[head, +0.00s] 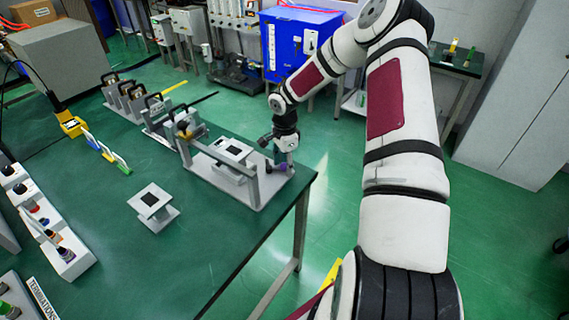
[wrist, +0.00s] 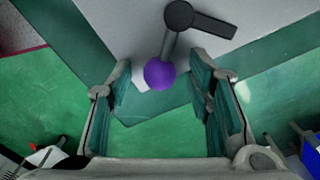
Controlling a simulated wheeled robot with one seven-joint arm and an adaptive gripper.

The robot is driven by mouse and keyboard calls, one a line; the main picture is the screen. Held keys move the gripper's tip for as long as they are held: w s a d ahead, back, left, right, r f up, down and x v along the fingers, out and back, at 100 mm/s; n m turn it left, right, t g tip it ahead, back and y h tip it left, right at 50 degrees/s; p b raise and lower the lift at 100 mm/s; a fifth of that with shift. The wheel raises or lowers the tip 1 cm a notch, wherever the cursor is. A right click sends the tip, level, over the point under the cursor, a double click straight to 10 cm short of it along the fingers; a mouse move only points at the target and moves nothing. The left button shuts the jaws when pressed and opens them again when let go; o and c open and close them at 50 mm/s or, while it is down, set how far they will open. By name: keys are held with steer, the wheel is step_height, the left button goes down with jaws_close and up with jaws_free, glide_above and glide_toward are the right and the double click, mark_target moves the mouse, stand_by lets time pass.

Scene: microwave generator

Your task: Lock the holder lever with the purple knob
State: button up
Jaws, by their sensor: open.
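The purple knob (wrist: 160,75) shows in the wrist view at the end of a dark grey lever (wrist: 190,22). The knob lies between my gripper's two fingertips (wrist: 160,90), with a gap on both sides. My gripper is open and holds nothing. In the head view my gripper (head: 284,160) points down at the right end of the grey holder (head: 226,168), near the table corner.
The green table (head: 205,250) ends close to the holder's right side. A small grey stand (head: 153,206) with a black square is in front of the holder. Several clamp-like devices (head: 128,97) stand behind it to the left. The table's front middle is clear.

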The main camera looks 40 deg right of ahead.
jaws_close()
steer(key=shift+f+n+b, duration=0.15)
steer(key=shift+n+b, duration=0.15)
steer(key=shift+w, duration=0.15)
steer(key=shift+w+d+n+b, duration=0.1)
steer(key=shift+w+n+b, duration=0.25)
steer(key=shift+n, duration=0.25)
steer(key=shift+w+d+n+b, duration=0.1)
steer(key=shift+w+n+b, duration=0.1)
steer(key=shift+n+b, duration=0.3)
jaws_free()
steer(key=shift+r, duration=0.25)
step_height(320, 180, up, 12)
